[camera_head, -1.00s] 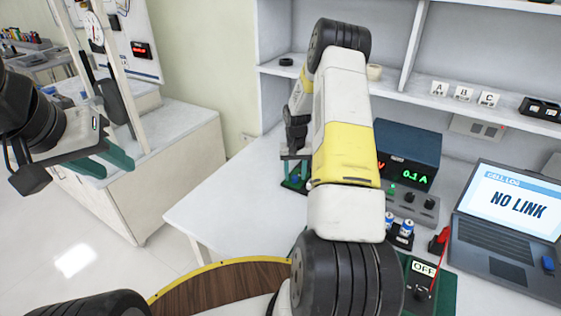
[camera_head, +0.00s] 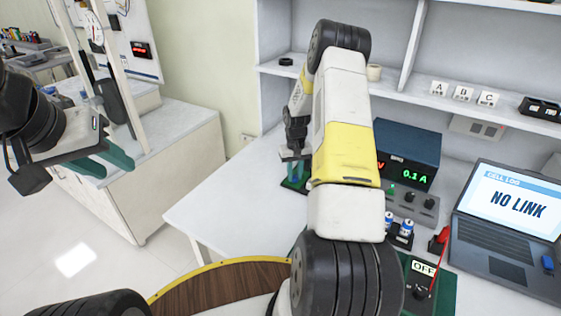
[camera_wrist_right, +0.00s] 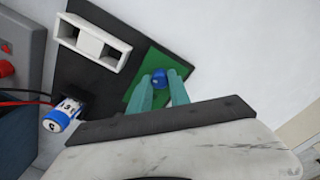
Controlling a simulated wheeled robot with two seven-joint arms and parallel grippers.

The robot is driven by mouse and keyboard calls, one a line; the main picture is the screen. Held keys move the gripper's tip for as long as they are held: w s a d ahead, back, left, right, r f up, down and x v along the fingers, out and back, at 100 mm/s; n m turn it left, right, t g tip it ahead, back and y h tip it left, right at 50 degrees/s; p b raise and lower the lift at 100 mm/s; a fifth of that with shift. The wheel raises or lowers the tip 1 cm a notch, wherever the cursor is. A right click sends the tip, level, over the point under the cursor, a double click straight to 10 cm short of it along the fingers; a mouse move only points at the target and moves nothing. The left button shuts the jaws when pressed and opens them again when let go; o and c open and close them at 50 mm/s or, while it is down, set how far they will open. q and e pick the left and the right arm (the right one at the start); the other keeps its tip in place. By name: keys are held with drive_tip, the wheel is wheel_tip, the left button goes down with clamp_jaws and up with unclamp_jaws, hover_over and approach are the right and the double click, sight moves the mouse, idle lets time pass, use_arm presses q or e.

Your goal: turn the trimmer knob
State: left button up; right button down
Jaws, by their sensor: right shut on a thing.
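The trimmer knob is a small blue round knob (camera_wrist_right: 174,78) on a green board (camera_wrist_right: 143,97) in the right wrist view. My right gripper (camera_wrist_right: 162,79) has its teal fingers shut on the knob, one at each side. In the head view my right gripper (camera_head: 296,170) is low over the green board at the desk's left part, and my own arm hides part of that area. The knob cannot be made out clearly there. My left gripper (camera_head: 108,160) is open and empty, out at the left, away from the desk.
A dark power supply (camera_head: 408,155) reading 0.1 A, a laptop (camera_head: 508,230) showing NO LINK and blue-white batteries (camera_head: 406,230) stand to the right. In the wrist view a white frame-like part (camera_wrist_right: 93,41) lies near the board. The desk's left front (camera_head: 230,205) is clear.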

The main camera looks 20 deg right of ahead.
sight(294, 176)
drive_tip(key=c, duration=1.2)
unclamp_jaws()
drive_tip(key=shift+r, duration=0.1)
wheel_tip(294, 176, up, 8)
drive_tip(key=shift+f, duration=0.15)
